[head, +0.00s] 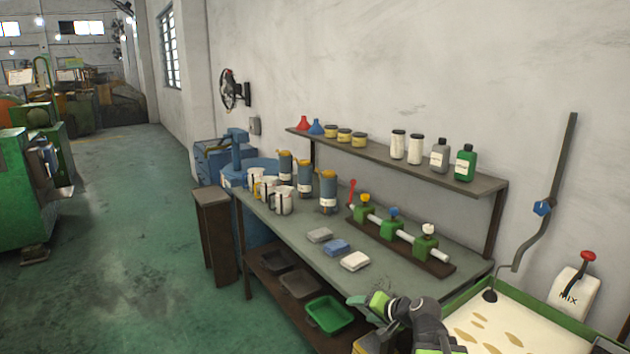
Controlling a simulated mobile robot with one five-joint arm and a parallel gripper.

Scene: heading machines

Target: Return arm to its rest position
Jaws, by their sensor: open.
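My arm shows at the bottom of the head view, right of centre, as dark grey and bright green links. My gripper (364,301) is at its left end, small in the picture, over the front right part of the workbench top (290,225). It is open and I see nothing held in it. The exact gap between its fingers is hard to make out. The lower part of the arm is cut off by the bottom edge.
A green-rimmed tray of cream liquid (530,320) is close on the right. A shelf (400,165) holds bottles. Open green floor (130,250) lies left.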

